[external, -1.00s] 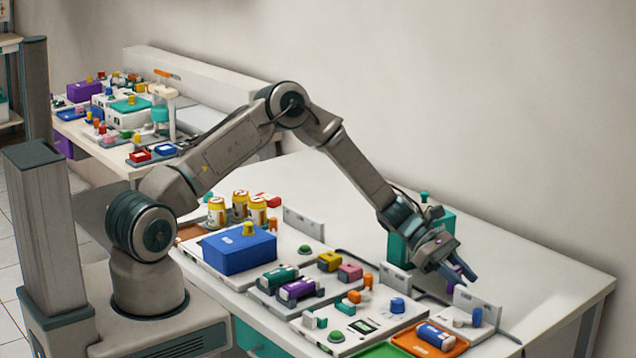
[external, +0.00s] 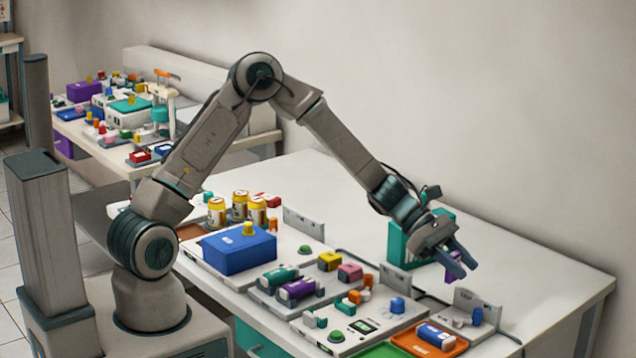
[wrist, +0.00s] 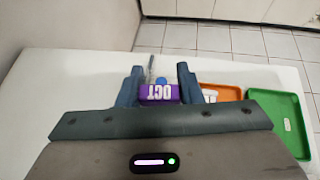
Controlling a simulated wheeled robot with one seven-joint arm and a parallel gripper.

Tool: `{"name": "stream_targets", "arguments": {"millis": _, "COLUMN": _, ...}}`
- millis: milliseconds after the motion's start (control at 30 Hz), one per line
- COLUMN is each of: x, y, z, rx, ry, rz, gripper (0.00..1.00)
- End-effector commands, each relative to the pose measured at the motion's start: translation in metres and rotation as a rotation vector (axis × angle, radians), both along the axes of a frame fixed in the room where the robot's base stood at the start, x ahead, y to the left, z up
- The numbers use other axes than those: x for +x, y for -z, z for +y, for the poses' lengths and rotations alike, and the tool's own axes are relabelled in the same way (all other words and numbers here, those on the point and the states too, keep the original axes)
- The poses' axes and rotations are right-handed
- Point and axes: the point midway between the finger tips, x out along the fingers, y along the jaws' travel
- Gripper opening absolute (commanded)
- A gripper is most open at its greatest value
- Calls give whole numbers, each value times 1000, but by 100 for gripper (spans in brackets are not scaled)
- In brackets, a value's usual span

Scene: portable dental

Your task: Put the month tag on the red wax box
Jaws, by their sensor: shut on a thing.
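The month tag (wrist: 158,94) is a small purple block with white OCT lettering, upside down in the wrist view. My gripper (wrist: 160,72) is shut on it, with one dark finger on each side. In the external view the purple tag (external: 453,267) shows partly between the fingers of my gripper (external: 460,266), above the right part of the near table.
A teal box (external: 400,245) stands just behind my gripper, and grey upright plates (external: 478,305) stand close by. An orange tray (external: 405,340) and a green tray (external: 380,350) lie at the front. The table's back right is clear.

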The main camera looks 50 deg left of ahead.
Motion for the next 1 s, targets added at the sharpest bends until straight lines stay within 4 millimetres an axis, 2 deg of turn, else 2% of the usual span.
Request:
{"name": "stream_targets", "arguments": {"millis": 367, "x": -3, "y": -9, "z": -3, "rx": 1, "ry": -1, "rz": -3, "gripper": 11}}
{"name": "stream_targets", "arguments": {"millis": 800, "x": -3, "y": -78, "z": -3, "rx": 1, "ry": 1, "rz": -5, "gripper": 11}}
{"name": "stream_targets", "arguments": {"millis": 1000, "x": 24, "y": -73, "z": 31, "rx": 9, "ry": -92, "rz": 3, "gripper": 11}}
